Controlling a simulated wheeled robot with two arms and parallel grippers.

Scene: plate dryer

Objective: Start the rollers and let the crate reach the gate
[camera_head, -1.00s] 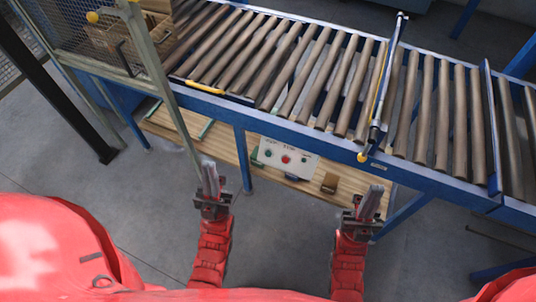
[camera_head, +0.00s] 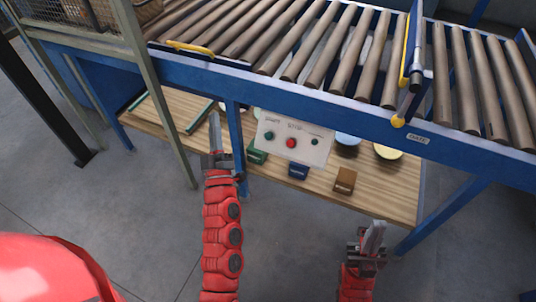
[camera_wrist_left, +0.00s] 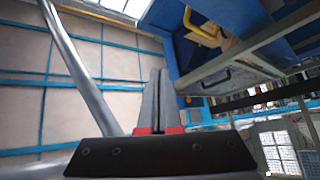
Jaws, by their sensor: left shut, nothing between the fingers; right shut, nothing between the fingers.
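The rollers (camera_head: 345,55) form a brown roller bed in a blue frame across the top of the head view. A white control panel (camera_head: 292,140) hangs below the frame, with a green button (camera_head: 268,135) labelled START, a red button (camera_head: 291,142) and a small green spot. The gate (camera_head: 412,60), a blue upright with a yellow strip, stands across the rollers at right. Part of a brown crate (camera_head: 147,10) shows behind mesh at top left. My left gripper (camera_head: 214,122) is shut and empty, left of the panel. My right gripper (camera_head: 375,228) is shut and empty, lower right.
A wooden shelf (camera_head: 398,195) under the rollers holds green, blue and brown blocks and several round dishes. A blue leg (camera_head: 236,145) stands close to my left gripper. A grey-green post (camera_head: 150,85) rises left of it. A yellow handle (camera_head: 190,48) sits on the frame.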

